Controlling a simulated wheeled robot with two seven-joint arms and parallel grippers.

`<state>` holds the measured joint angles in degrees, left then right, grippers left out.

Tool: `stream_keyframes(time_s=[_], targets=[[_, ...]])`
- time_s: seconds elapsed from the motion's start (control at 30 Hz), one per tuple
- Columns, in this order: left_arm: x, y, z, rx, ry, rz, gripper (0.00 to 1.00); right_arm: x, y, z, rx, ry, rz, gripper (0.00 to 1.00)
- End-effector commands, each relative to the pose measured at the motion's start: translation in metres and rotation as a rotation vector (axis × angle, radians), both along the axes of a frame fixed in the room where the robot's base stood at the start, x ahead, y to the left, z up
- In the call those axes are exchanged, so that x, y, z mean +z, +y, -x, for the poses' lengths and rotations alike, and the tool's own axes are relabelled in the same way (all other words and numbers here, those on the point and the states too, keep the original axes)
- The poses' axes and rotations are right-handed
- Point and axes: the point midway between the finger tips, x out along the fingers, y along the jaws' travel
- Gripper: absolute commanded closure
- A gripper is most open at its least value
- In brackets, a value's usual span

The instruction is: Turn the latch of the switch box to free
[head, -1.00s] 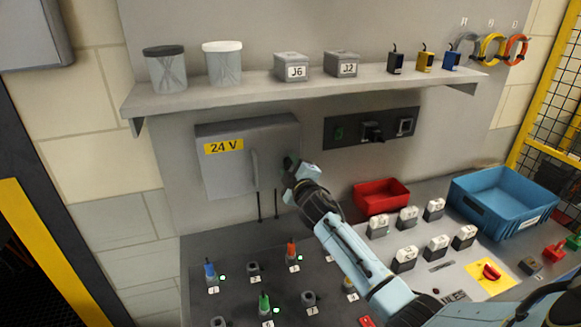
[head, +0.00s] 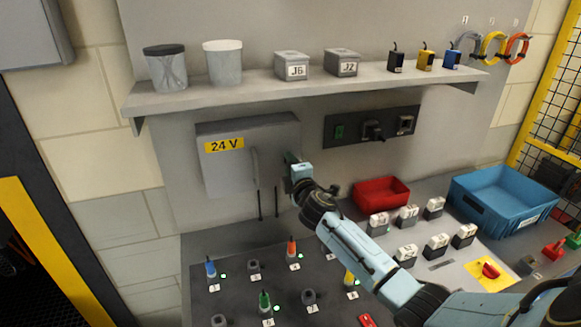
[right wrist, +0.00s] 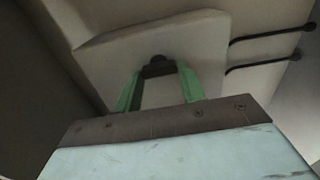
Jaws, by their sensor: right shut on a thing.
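The grey switch box (head: 226,171) with the yellow 24 V label hangs on the back panel, and its door looks closed. Its dark latch (right wrist: 157,66) sits on the box's side and shows in the right wrist view between my green fingertips. My right gripper (head: 291,158) is at the right side of the box, and it also shows in the right wrist view (right wrist: 158,74), shut on the latch. In the head view the gripper hides the latch, and its exact angle is hard to tell. My left gripper is out of view.
A shelf (head: 240,89) with jars and small boxes runs above. A dark socket strip (head: 355,128) is right of the box. A red bin (head: 381,192) and a blue crate (head: 500,216) stand on the console. Pegs and connectors (head: 265,302) lie below.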

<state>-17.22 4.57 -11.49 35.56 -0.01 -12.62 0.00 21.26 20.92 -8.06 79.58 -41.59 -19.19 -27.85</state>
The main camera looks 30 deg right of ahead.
Motion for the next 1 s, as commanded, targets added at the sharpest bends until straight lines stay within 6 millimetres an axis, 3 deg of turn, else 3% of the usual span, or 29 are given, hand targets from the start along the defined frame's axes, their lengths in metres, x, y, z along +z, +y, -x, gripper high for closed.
stream_keyframes(time_s=[0.3, 0.33, 0.5, 0.83, 1.0], targets=[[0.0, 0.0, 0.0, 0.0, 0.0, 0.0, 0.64, 0.0, 0.0, 0.0, 0.0, 0.001, 0.006, 0.83], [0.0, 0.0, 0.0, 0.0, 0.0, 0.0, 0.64, 0.0, 0.0, 0.0, 0.0, 0.001, 0.006, 0.58], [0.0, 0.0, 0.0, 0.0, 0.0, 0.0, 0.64, 0.0, 0.0, 0.0, 0.0, 0.001, 0.004, 0.38], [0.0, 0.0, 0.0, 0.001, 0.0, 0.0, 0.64, 0.0, 0.0, 0.003, 0.0, 0.001, 0.003, 0.38], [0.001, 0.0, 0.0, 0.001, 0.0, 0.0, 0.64, -0.001, 0.004, 0.018, 0.001, 0.001, 0.003, 0.38]])
